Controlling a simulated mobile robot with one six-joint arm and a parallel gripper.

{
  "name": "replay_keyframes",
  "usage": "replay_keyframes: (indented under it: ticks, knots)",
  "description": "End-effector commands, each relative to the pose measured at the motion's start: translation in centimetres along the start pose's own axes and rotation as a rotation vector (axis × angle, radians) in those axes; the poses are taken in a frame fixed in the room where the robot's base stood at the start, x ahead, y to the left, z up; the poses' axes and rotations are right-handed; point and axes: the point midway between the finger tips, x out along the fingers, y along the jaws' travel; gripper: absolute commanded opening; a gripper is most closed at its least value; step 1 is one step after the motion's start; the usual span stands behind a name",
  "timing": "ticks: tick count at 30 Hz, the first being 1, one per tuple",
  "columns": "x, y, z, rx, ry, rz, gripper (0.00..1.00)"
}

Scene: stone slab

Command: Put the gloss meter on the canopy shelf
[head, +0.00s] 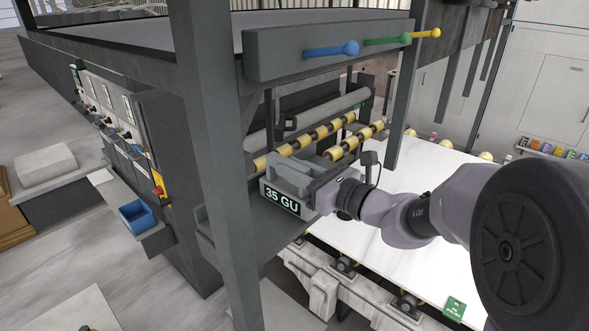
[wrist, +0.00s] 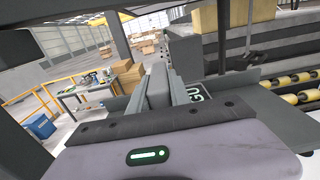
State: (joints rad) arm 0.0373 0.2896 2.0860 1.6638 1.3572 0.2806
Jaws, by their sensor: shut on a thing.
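The gloss meter (head: 283,201) is a grey box with a lit "35 GU" display on the side towards the head camera. My gripper (head: 300,180) is shut on it from the right. In the wrist view, my gripper (wrist: 158,88) has a grey block of the meter between its fingers, and part of the display (wrist: 197,91) shows at its right. The canopy shelf (head: 250,232) is a dark grey plate beside the post, under the canopy. The meter is over or at this shelf; I cannot tell whether they touch.
A thick grey post (head: 215,150) stands just left of the meter. A beam (head: 330,48) with blue, green and yellow knobs is above. Yellow-ringed rollers (head: 310,137) lie behind, and a white slab (head: 430,200) lies to the right. A blue bin (head: 138,215) sits at left.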

Motion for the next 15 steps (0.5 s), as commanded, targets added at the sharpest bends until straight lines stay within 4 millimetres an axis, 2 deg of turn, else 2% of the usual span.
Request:
replay_keyframes:
  ticks: [1, 4, 5, 15]
  knots:
    - [0.00, -0.01, 0.11, -0.001, -0.002, 0.000, 0.28]
    - [-0.01, -0.01, 0.10, -0.001, -0.001, 0.000, 0.47]
    - [-0.01, -0.01, 0.09, 0.000, -0.001, 0.000, 0.49]
    - [-0.56, -0.05, -0.08, 0.001, 0.000, -0.001, 0.49]
